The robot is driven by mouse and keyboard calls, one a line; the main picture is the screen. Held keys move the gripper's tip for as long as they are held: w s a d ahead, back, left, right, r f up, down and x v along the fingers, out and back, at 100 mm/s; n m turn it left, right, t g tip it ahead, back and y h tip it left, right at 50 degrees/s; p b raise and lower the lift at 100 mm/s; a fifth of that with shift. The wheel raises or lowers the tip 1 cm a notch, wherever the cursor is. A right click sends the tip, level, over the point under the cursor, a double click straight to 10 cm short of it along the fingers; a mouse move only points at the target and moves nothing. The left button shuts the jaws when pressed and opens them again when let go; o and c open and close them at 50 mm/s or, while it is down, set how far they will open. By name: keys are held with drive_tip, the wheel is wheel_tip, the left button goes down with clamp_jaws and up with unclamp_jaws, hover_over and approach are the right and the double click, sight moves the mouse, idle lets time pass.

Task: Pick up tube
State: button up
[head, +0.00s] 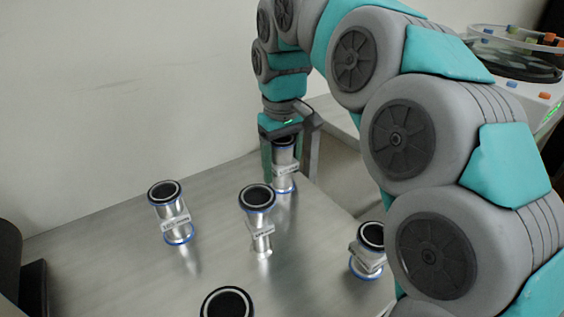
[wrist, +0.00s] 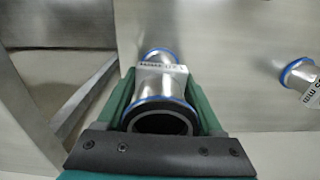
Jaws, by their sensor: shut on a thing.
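My gripper (head: 290,160) is at the far right corner of the metal table, pointing down. It is shut on a metal tube (head: 285,172) with a black-rimmed top, a white label and blue rings. In the wrist view the held tube (wrist: 160,80) lies between the two green fingers (wrist: 165,98). I cannot tell whether its base touches the table. Other similar tubes stand on the table: one at the left (head: 170,212), one in the middle (head: 259,220), one at the right (head: 368,250) and one at the front (head: 227,303), partly cut off.
The metal table (head: 120,250) has bare room at its left and between the tubes. A pale wall (head: 130,90) rises behind it. A white machine with a round rack (head: 515,60) stands at the upper right. Another tube (wrist: 301,78) shows at the right of the wrist view.

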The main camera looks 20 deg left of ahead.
sight(282, 151)
drive_tip(key=shift+c, duration=0.8)
drive_tip(key=shift+r, duration=1.7)
drive_tip(key=s+d+r+b, duration=0.1)
drive_tip(key=s+d+b, duration=0.1)
drive_tip(key=s+d, duration=0.7)
drive_tip(key=s, duration=0.4)
drive_tip(key=shift+r, duration=0.3)
drive_tip(key=shift+s, duration=0.1)
